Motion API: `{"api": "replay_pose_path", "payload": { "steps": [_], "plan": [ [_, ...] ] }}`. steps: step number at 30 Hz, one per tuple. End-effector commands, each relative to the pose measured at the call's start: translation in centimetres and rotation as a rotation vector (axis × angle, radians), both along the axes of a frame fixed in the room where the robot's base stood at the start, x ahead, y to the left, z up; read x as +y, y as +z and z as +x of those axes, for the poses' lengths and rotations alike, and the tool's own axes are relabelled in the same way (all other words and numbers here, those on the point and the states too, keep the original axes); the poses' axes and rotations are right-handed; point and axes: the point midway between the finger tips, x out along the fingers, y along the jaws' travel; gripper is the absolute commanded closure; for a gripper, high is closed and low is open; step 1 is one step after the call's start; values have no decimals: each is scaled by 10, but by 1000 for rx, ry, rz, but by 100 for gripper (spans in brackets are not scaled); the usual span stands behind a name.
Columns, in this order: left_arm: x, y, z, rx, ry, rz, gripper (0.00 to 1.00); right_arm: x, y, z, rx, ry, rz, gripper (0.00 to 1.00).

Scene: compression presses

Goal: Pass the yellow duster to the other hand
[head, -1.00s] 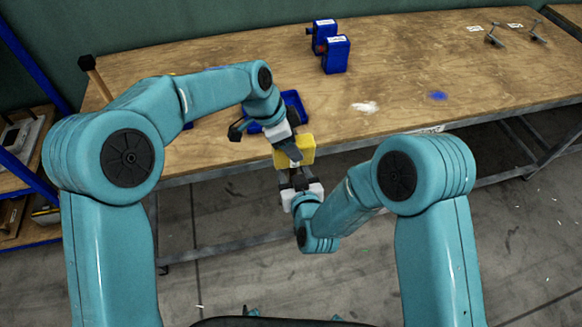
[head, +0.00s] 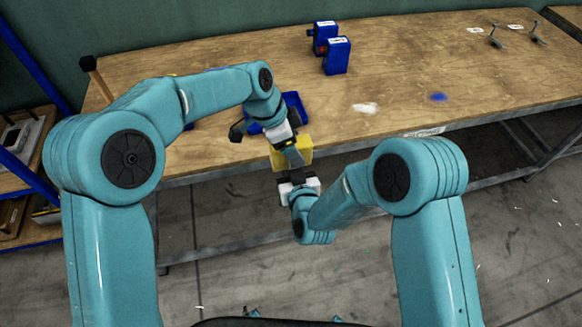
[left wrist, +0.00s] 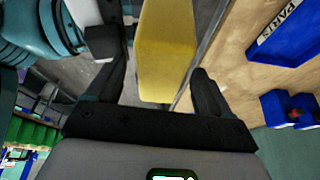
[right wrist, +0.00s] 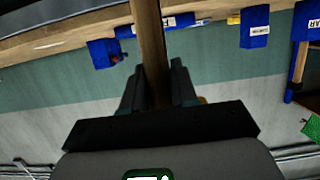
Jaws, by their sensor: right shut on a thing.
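The yellow duster (head: 304,145) is a block held up in front of the table's near edge, between my two grippers. In the left wrist view the yellow block (left wrist: 166,45) stands between the spread fingers of my left gripper (left wrist: 160,88), with a gap on each side. The left gripper (head: 288,152) comes at it from above in the head view. My right gripper (head: 296,177) is below it. In the right wrist view the right gripper (right wrist: 158,88) is shut on a brown strip (right wrist: 148,40), which looks like the duster's wooden part. Its grip is partly hidden in the head view.
The wooden table (head: 220,120) lies beyond the grippers. A blue tray (head: 295,103) sits near its front edge, close behind the left gripper. Blue boxes (head: 337,56) stand farther back. Floor in front is clear.

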Motion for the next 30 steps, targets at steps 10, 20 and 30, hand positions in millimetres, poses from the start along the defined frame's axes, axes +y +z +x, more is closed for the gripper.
{"api": "replay_pose_path", "payload": {
  "steps": [10,20,30],
  "plan": [
    [8,20,-1,-3,1,0,19,-1,0,0,-1,-2,1,100],
    [36,87,-8,-3,1,0,19,-1,0,1,-1,-3,1,100],
    [51,91,-5,-9,-41,36,19,-1,0,1,-1,-3,1,100]
  ]
}}
